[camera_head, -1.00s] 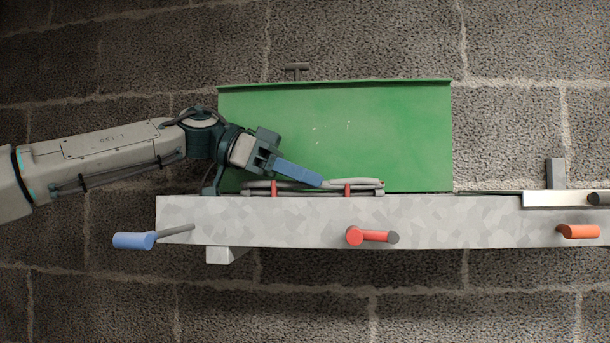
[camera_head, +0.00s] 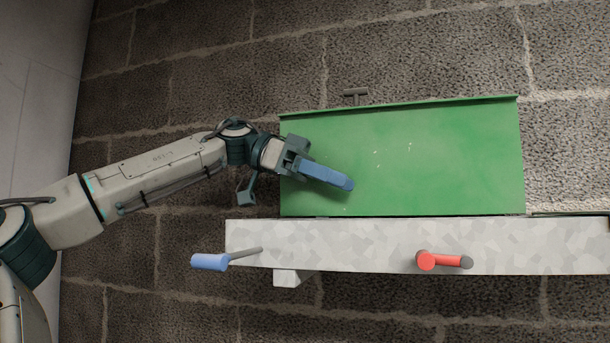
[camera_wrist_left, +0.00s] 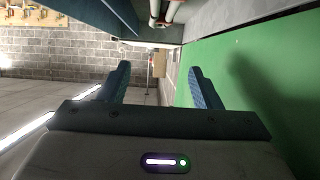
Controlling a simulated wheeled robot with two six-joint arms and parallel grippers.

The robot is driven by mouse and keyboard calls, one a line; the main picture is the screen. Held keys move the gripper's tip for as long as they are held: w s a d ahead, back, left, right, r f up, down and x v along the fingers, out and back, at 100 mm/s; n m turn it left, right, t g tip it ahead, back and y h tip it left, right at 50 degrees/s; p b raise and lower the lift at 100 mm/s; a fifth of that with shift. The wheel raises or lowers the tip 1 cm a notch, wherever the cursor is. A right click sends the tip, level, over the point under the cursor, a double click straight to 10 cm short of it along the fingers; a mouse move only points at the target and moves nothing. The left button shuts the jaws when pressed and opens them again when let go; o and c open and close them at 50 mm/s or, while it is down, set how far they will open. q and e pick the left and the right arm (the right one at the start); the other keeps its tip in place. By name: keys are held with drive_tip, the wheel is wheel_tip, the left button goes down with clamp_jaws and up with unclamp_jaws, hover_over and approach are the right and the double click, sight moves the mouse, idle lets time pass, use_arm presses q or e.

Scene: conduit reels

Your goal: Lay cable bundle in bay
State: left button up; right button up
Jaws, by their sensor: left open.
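My left gripper (camera_head: 345,183) is in front of the green panel (camera_head: 440,160), above the grey galvanised ledge (camera_head: 340,245). Its two blue fingers stand apart with nothing between them in the left wrist view (camera_wrist_left: 158,85). The cable bundle does not show in the head view; the top of the ledge by the panel looks bare, and whatever lies behind its edge is hidden. Pale tube-like strands with a reddish part, perhaps the cable bundle (camera_wrist_left: 172,12), show at the top of the left wrist view, apart from the fingers. My right gripper is not in view.
A blue-handled lever (camera_head: 210,262) and a red lever (camera_head: 428,260) stick out from the ledge's front. A block wall (camera_head: 420,50) lies behind. The space before the panel's right part is clear.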

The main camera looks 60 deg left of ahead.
use_arm(q)
drive_tip(key=v, duration=0.6)
drive_tip(key=shift+b, duration=0.3)
drive_tip(key=shift+a, duration=0.1)
